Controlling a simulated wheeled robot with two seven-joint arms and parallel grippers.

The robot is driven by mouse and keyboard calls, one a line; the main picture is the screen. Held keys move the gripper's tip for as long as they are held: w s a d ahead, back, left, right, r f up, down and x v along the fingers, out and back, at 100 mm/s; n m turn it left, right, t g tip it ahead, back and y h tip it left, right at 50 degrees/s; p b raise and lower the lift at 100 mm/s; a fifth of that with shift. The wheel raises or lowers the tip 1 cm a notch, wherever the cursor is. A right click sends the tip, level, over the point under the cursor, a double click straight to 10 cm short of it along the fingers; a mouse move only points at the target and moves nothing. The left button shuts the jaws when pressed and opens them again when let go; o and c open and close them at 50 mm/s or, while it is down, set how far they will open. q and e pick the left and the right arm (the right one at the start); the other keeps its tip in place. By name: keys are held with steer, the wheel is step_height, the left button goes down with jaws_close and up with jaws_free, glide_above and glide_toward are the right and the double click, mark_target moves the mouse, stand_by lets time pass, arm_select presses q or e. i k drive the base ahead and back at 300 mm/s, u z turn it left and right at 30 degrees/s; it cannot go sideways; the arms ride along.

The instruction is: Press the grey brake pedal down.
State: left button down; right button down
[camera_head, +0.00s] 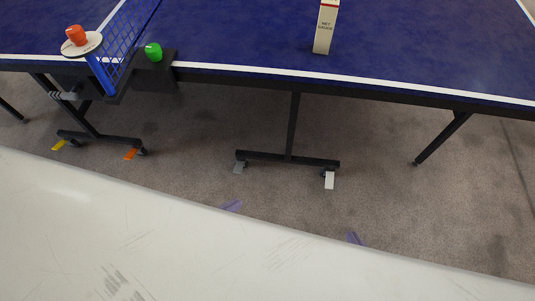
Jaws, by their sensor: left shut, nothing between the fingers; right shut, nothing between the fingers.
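The grey brake pedal (239,167) is at the left end of the black wheeled foot under the middle of the table, close to the floor. It is small, and I cannot tell how far it is tilted. Only the purple tip of my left gripper (231,205) shows, below the grey pedal in the picture and apart from it. The purple tip of my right gripper (355,239) shows further right and lower, also apart from the pedals. Both grippers are shut and empty. The rest of both is hidden.
A white pedal (330,180) is at the same foot's right end. Yellow (59,145) and orange (131,154) pedals are on the left foot. The blue table (420,45) overhangs, with a black leg (293,125) above the middle foot. Grey carpet (190,150) is clear around.

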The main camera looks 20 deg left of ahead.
mark_target(239, 166)
steer(key=z, duration=0.1)
steer(key=i, duration=1)
steer(key=u, duration=0.5)
